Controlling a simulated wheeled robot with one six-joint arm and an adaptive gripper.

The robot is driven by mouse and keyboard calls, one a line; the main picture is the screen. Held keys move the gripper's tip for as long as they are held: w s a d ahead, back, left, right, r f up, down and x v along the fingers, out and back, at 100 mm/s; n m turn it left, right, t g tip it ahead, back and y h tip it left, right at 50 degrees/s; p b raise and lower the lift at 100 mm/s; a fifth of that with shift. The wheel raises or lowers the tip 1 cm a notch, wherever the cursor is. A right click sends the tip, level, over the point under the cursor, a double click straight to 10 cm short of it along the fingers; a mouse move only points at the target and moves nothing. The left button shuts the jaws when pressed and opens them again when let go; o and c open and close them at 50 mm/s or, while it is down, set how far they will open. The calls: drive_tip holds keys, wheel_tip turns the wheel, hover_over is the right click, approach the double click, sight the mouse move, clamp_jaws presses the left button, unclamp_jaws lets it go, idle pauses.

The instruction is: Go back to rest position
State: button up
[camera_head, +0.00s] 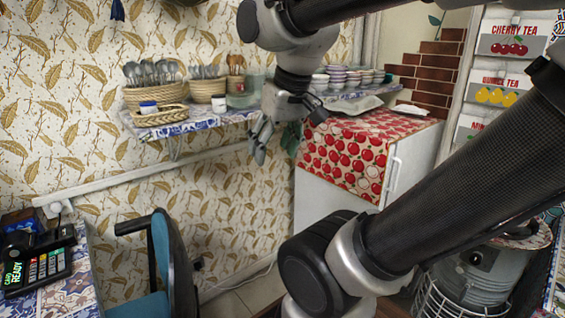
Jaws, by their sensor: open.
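My gripper (275,140) hangs fingers-down near the middle of the picture, at the end of my arm. It is open, and I see nothing between its fingers. It appears in front of the wallpapered wall and the right end of the wall shelf (205,118). Its distance from the shelf is hard to judge. A dark green shape (292,139) shows beside the fingers, and I cannot tell if it touches them. My arm links cross the top and right of the picture.
Wicker baskets (155,96) with spoons stand on the shelf. A blue chair (160,255) and a card terminal (38,262) are at left. A metal vessel (480,278) stands lower right.

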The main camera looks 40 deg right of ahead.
drive_tip(key=s+f, duration=0.1)
drive_tip(key=s+f+n, duration=0.1)
drive_tip(key=f, duration=0.1)
drive_tip(key=shift+s+d, duration=0.15)
